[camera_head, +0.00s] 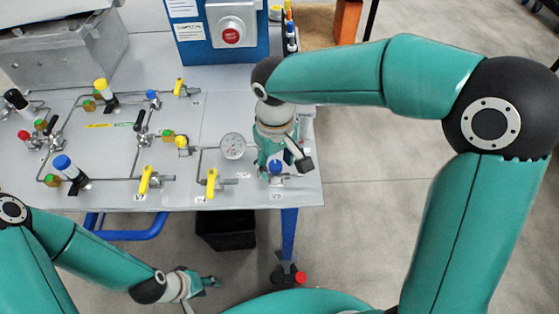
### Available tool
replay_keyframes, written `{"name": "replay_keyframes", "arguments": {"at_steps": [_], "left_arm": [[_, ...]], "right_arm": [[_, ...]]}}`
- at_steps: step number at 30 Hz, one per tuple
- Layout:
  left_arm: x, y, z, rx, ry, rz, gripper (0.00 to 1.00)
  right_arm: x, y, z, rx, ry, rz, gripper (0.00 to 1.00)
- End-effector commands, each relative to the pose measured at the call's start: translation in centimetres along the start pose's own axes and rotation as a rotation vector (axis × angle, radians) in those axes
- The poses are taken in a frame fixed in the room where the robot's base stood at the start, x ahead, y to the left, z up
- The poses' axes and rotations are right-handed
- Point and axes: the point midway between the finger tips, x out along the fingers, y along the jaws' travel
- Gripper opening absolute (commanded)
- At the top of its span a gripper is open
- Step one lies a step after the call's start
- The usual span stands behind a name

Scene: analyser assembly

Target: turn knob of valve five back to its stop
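A small blue knob (276,168) stands at the front right corner of the grey panel (110,198), with a small label in front of it that I cannot read for certain. My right gripper (281,163) reaches down from above at this knob. Its teal fingers are close around or beside the knob and partly hide it. I cannot tell whether they touch it or how far they are closed. My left gripper (210,283) is low in front of the panel, apart from it, and appears empty. Its finger opening is too small to judge.
A round gauge (233,146) and a yellow-handled valve (212,179) stand left of my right gripper. Several pipes and coloured valve knobs cover the panel. A blue box with a red button (231,36) stands behind. The floor right of the table is clear.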

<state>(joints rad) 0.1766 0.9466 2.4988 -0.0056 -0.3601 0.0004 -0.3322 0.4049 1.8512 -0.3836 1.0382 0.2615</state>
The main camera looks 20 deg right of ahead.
Motion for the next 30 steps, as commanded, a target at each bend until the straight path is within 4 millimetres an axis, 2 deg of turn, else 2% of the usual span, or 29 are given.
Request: {"name": "replay_keyframes", "arguments": {"at_steps": [6,10,24,30], "left_arm": [[-0.1,0.0,0.0,0.0,0.0,0.0,0.4],[-0.1,0.0,0.0,0.0,0.0,0.0,0.4],[-0.1,0.0,0.0,0.0,0.0,0.0,0.4],[-0.1,0.0,0.0,0.0,0.0,0.0,0.4]], "right_arm": [[-0.3,0.1,0.0,0.0,0.001,0.001,0.56],[-1.4,0.1,-0.1,0.001,0.005,0.002,0.56],[-10.0,0.0,0.0,0.0,0.004,-0.001,0.56],[-11.7,0.0,0.1,-0.001,0.001,0.0,0.56]]}}
